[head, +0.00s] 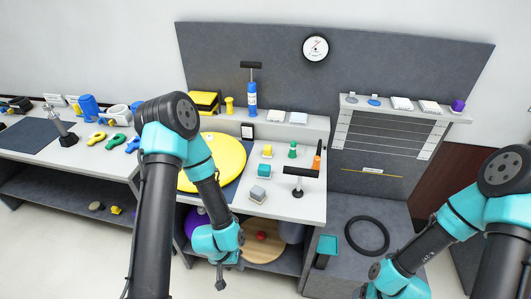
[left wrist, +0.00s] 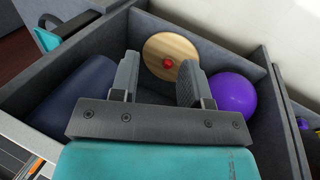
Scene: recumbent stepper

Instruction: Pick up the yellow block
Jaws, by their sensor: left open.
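A small yellow block (head: 267,150) stands on the white counter in the head view, near a teal block (head: 264,171) and a grey block (head: 257,193). My left gripper (head: 220,284) hangs low in front of the counter's edge, below and to the left of the yellow block and well apart from it. In the left wrist view my left gripper (left wrist: 160,62) is open and empty, facing the lower shelf. The yellow block does not show in that view. My right arm comes in at the right of the head view, but its fingers are not visible.
A yellow disc (head: 226,160) lies left of the blocks. A green peg (head: 292,149) and a black T-handle (head: 300,172) stand right of them. The shelf below holds a wooden disc (left wrist: 172,47) with a red ball (left wrist: 168,63) and a purple ball (left wrist: 234,94).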

